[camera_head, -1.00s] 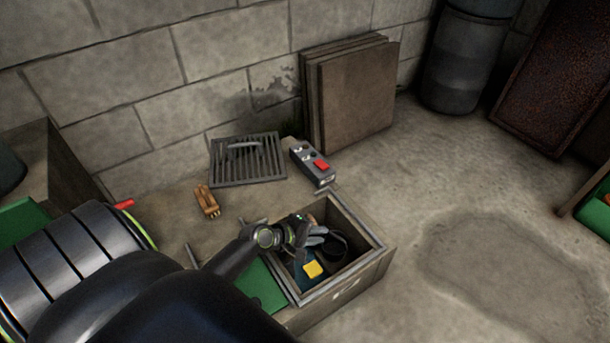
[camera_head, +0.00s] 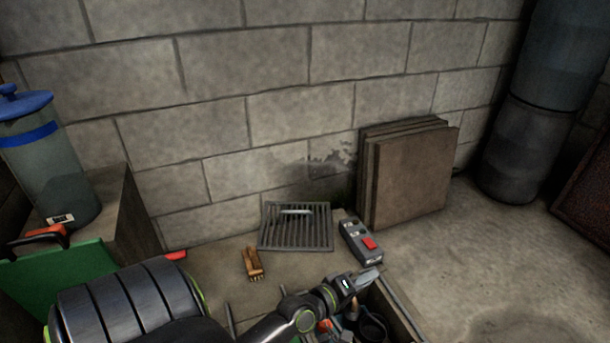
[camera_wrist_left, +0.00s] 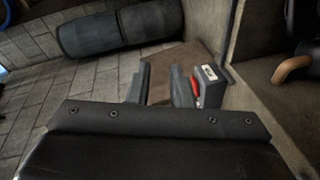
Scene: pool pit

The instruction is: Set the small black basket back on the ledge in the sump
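A dark, round, open-topped thing, apparently the small black basket (camera_head: 371,328), sits inside a rectangular box-like opening (camera_head: 400,312) at the bottom of the head view. I take this opening to be the sump; its lower part is cut off by the frame, and no ledge can be made out. My left gripper (camera_head: 368,279) is above the far part of the opening, apart from the basket. In the left wrist view its two fingers (camera_wrist_left: 160,85) are spread with nothing between them. My right gripper is not in view.
A slatted grate (camera_head: 296,227), a grey switch box with a red button (camera_head: 361,243) and a brown brush-like block (camera_head: 252,264) lie beyond the opening. Boards (camera_head: 415,178) lean on the wall. A blue-lidded canister (camera_head: 48,165) stands left. Floor at right is clear.

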